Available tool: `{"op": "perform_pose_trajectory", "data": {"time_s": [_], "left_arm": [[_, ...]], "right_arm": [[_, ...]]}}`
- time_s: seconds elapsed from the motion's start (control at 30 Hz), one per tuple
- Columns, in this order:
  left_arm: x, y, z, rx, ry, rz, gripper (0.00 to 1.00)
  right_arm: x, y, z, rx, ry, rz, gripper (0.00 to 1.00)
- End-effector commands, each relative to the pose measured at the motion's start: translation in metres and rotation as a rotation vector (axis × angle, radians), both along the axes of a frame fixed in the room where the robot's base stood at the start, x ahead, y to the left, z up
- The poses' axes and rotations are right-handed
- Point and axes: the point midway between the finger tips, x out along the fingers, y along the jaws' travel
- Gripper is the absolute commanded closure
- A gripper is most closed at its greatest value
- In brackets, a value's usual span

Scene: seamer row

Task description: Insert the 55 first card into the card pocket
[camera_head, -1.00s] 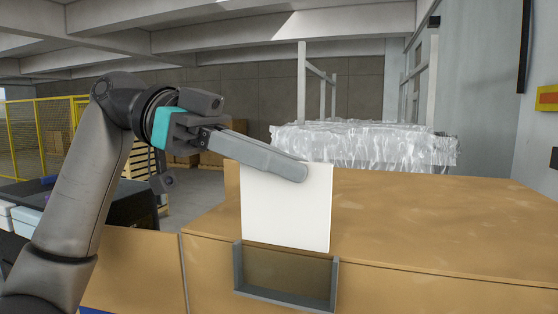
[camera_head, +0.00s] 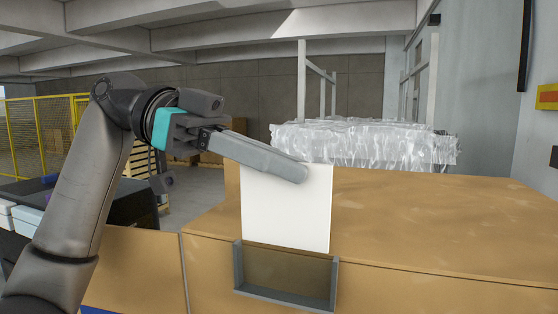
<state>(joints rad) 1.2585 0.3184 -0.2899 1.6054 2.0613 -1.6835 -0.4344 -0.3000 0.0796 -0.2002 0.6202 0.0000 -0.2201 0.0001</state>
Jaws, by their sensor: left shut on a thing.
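The card (camera_head: 286,212) is a plain white rectangle, held upright in the head view; no marking shows on the side facing me. My left gripper (camera_head: 296,172) is shut on its top edge, with the near finger lying across the front of it. The card pocket (camera_head: 285,272) is a grey-framed, open-topped holder on the front face of the brown box-like surface. The card's bottom edge appears at the pocket's top opening, between its side rails. I cannot tell whether it is inside the slot or just in front. My right gripper is not in view.
The brown surface (camera_head: 440,215) spreads wide to the right and its top is clear. Behind it stands a rack of clear wrapped material (camera_head: 365,143) with pale posts. A yellow fence (camera_head: 38,130) and wooden pallets are at the back left.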

Motion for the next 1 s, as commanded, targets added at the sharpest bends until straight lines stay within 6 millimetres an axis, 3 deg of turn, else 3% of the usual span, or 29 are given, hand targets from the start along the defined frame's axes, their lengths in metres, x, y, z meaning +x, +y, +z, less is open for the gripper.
{"op": "perform_pose_trajectory", "data": {"time_s": [1.0], "left_arm": [[-0.0001, -0.0001, 0.0004, 0.0, -0.001, 0.0, 1.0]], "right_arm": [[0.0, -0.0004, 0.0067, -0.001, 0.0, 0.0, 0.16]]}}
